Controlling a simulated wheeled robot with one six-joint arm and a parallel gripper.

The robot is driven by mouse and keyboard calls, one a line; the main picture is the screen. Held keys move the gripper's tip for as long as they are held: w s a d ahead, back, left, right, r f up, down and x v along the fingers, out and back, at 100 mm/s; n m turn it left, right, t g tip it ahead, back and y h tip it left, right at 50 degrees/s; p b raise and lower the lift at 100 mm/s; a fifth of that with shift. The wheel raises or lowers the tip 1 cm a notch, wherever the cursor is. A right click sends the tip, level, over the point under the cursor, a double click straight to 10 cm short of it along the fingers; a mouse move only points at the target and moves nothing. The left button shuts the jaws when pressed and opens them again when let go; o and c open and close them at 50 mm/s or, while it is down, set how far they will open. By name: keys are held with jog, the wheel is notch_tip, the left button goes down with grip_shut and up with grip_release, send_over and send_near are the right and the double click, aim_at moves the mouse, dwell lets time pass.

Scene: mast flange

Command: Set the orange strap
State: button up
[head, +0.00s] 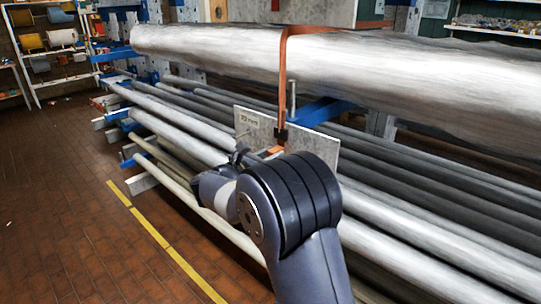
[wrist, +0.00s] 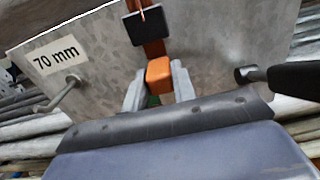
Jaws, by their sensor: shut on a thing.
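The orange strap (head: 283,70) passes over the large grey mast and hangs down its near side. It runs through a black buckle (head: 281,134), which also shows in the wrist view (wrist: 145,24). Below the buckle, an orange end piece (wrist: 159,75) sits between the two grey fingers of my gripper (wrist: 158,88), shut on it. A grey metal plate (head: 318,150) marked "70 mm" stands behind the strap; its label shows clearly in the wrist view (wrist: 56,56). In the head view my arm hides the fingers.
The mast (head: 190,48) spans the top of the rack. Several long pipes (head: 430,235) lie below it on blue rack arms (head: 318,112). A metal pin (wrist: 58,95) sticks out of the plate. A dark rod (wrist: 295,78) is close on the right. Brick floor (head: 60,200) is clear at left.

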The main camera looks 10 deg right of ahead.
grip_shut()
notch_tip(320, 180, down, 6)
jog(key=b, duration=0.2)
jog(key=shift+r+b, duration=0.2)
jog(key=shift+b, duration=0.15)
jog(key=o, duration=1)
grip_release()
jog(key=b+v, duration=0.1)
jog(key=v, duration=1)
jog(key=shift+w+d, duration=0.1)
jog(key=shift+d, duration=0.05)
